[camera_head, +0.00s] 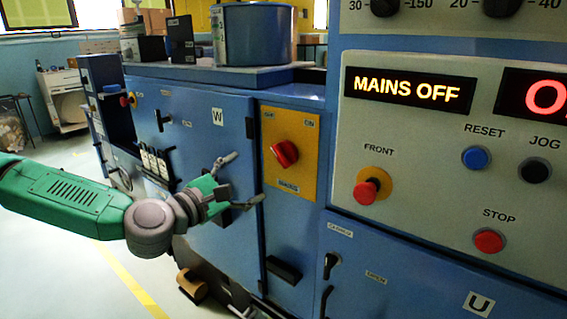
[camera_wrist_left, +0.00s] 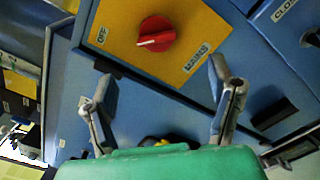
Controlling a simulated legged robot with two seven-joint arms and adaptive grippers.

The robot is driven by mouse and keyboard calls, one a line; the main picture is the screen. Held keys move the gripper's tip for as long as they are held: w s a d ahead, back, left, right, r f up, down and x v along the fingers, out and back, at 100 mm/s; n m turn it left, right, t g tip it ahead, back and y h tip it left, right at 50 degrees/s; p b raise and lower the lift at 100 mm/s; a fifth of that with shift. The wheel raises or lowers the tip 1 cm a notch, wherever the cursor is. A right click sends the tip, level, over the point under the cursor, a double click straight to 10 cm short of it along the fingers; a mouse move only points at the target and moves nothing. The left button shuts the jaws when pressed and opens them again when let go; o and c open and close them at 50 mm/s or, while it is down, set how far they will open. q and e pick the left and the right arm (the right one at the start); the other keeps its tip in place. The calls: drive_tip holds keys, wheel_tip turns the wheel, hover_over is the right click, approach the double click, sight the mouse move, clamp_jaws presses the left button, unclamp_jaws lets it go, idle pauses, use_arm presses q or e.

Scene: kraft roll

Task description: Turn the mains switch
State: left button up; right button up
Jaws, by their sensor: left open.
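The mains switch (camera_head: 284,154) is a red rotary knob on a yellow plate (camera_head: 299,126) on the blue cabinet. In the left wrist view the red knob (camera_wrist_left: 156,34) sits at the top middle, with its white pointer line toward the OFF label at the left. My left gripper (camera_head: 243,178) is open and empty, to the left of the knob and a little below it, apart from it. In the left wrist view its two fingers (camera_wrist_left: 163,95) are spread wide below the knob. A lit display (camera_head: 408,90) reads MAINS OFF. My right gripper is not in view.
A control panel to the right carries a red FRONT button (camera_head: 366,191), a blue RESET button (camera_head: 476,158), a black JOG button (camera_head: 534,170) and a red STOP button (camera_head: 489,241). A cabinet door handle (camera_head: 281,270) sticks out below the switch. Open floor lies at the left.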

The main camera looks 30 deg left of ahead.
sight(279, 159)
use_arm(q)
drive_tip(key=w+b, duration=0.2)
drive_tip(key=w, duration=0.2)
drive_tip(key=w+a+b, duration=0.1)
drive_tip(key=w+b, duration=0.1)
drive_tip(key=w, duration=0.2)
drive_tip(key=w+b, duration=0.2)
drive_tip(key=w, duration=0.2)
drive_tip(key=shift+w+a+f, duration=0.15)
drive_tip(key=shift+w+f, duration=0.05)
drive_tip(key=shift+f, duration=0.15)
drive_tip(key=shift+w+d+r, duration=0.15)
drive_tip(key=shift+d, duration=0.2)
drive_tip(key=shift+d+r, duration=0.15)
drive_tip(key=shift+d, duration=0.4)
drive_tip(key=shift+d+r, duration=0.15)
drive_tip(key=shift+d, duration=0.4)
drive_tip(key=c, duration=0.6)
drive_tip(key=shift+a, duration=0.3)
drive_tip(key=c, duration=0.6)
drive_tip(key=shift+a+f, duration=0.35)
drive_tip(key=shift+a, duration=0.2)
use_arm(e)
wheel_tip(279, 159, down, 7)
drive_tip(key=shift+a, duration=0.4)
use_arm(q)
drive_tip(key=shift+d, duration=0.15)
